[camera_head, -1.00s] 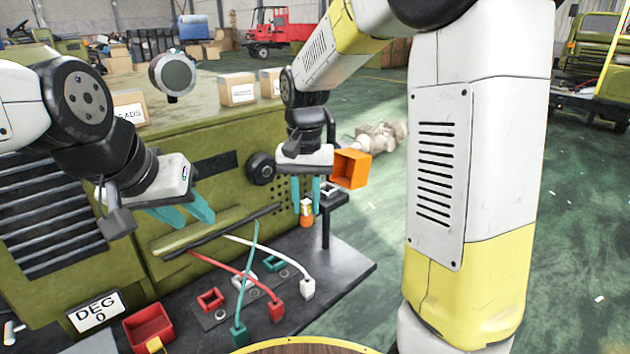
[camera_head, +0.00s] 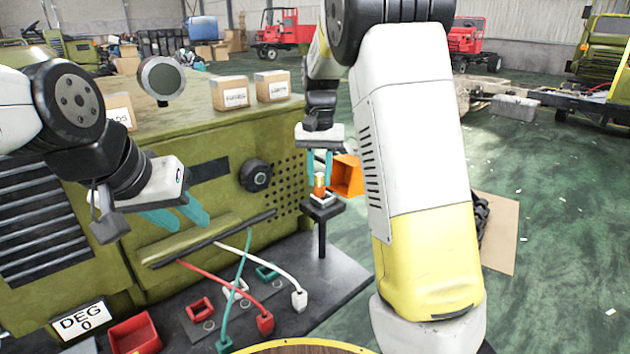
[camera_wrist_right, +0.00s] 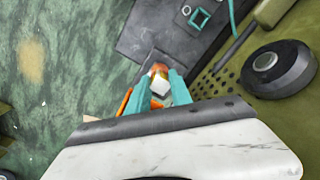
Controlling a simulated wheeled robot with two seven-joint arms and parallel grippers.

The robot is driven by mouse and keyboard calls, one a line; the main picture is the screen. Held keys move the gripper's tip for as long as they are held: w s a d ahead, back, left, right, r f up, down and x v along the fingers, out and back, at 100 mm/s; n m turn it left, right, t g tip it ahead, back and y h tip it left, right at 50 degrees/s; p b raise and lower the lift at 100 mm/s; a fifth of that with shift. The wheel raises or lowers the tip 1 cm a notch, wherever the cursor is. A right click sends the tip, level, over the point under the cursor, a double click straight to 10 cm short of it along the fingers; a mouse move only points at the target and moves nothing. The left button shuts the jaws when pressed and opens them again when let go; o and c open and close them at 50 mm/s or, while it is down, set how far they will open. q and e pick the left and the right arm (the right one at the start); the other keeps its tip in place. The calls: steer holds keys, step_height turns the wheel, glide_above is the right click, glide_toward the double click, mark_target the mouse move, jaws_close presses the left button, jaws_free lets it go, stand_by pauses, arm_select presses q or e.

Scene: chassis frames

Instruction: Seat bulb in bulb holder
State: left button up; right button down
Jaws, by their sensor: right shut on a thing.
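The bulb (camera_head: 319,184), orange with a pale part, is between the teal fingers of my right gripper (camera_head: 319,168), which is shut on it and points down. The bulb holder (camera_head: 323,208) is a small dark platform with a pale top on a black post. The bulb is upright right over the holder; I cannot tell whether its lower end touches or enters it. In the right wrist view the bulb (camera_wrist_right: 159,72) shows between the fingertips (camera_wrist_right: 163,86), and its far end hides the holder's top. My left gripper (camera_head: 178,215) is open and empty before the green cabinet.
An orange bin (camera_head: 347,177) stands behind and right of the holder. Red, teal and white cables with plugs lie on the dark bench with sockets. A red tray (camera_head: 135,336) is at front left. A black knob (camera_head: 256,175) sticks out of the cabinet (camera_head: 225,150) left of the holder.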

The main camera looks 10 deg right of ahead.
mark_target(323, 183)
steer(key=w, duration=0.1)
steer(key=w+d, duration=0.1)
steer(key=shift+w+d+f, duration=0.15)
steer(key=shift+w+d, duration=0.05)
steer(key=shift+w, duration=0.15)
steer(key=shift+f, duration=1.7)
steer(key=shift+f, duration=0.2)
steer(key=c, duration=1.2)
jaws_free()
steer(key=shift+o, duration=0.2)
